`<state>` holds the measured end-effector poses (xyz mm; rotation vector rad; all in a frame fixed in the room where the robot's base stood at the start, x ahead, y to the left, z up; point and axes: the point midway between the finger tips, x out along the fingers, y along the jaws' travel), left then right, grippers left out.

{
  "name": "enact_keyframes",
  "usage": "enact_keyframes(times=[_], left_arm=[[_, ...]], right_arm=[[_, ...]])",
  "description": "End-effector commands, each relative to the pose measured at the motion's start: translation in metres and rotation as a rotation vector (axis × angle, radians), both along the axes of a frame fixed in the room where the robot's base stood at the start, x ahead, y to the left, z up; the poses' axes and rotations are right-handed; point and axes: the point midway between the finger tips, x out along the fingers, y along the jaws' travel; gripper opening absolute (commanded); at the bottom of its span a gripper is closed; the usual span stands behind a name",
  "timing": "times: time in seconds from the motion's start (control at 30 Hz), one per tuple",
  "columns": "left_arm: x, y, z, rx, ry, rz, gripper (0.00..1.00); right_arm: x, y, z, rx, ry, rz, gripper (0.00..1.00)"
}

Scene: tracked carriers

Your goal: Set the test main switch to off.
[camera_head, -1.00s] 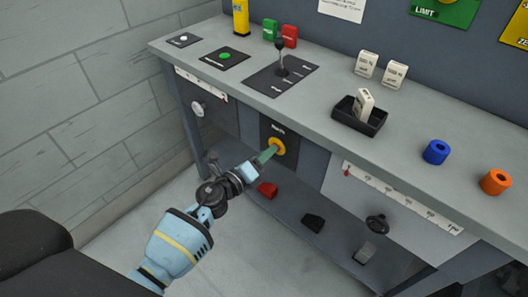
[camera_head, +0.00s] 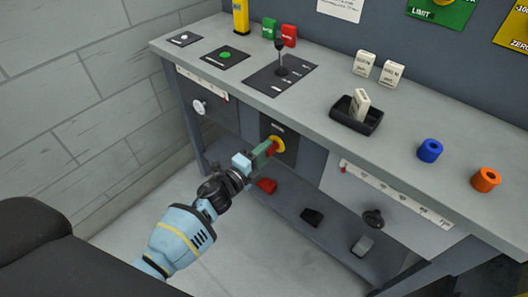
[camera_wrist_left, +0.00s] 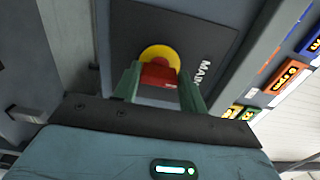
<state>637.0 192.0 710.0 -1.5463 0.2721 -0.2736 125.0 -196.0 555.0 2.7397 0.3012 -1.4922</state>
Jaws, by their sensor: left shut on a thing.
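The main switch is a red handle (camera_wrist_left: 158,74) on a yellow disc (camera_wrist_left: 160,55), set in a dark panel lettered MAIN in the left wrist view. In the head view the yellow disc (camera_head: 280,142) is on the bench front, below the worktop. My left gripper (camera_head: 267,151) reaches it from the lower left. Its green fingers, also in the left wrist view (camera_wrist_left: 159,78), are shut on the red handle, one on each side. The handle's exact angle is hard to read, as the fingers partly cover it. My right gripper is not in view.
The worktop edge runs above the switch. A black lever (camera_head: 281,62), a black tray (camera_head: 356,116), a blue ring (camera_head: 429,151) and an orange ring (camera_head: 486,180) are on top. A lower shelf holds a red block (camera_head: 267,186).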

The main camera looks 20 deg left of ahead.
Motion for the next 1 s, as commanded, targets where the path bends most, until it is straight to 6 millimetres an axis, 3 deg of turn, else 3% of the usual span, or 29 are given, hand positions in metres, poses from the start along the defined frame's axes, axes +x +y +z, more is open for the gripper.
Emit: enact_keyframes(times=[0.43,0.47,0.6,1.0], left_arm=[[0.0001,0.0006,-0.0001,-0.008,0.003,0.000,0.19],[0.0001,0.0006,-0.0001,-0.007,0.002,0.000,0.46],[0.0000,0.0004,-0.0001,-0.007,0.002,0.000,0.64],[-0.0078,0.0032,-0.0009,-0.006,0.004,0.000,0.64]], right_arm=[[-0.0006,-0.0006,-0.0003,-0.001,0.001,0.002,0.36],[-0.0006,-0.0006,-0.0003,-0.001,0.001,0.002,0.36],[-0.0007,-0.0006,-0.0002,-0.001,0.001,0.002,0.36],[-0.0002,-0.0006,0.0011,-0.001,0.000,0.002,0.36]])
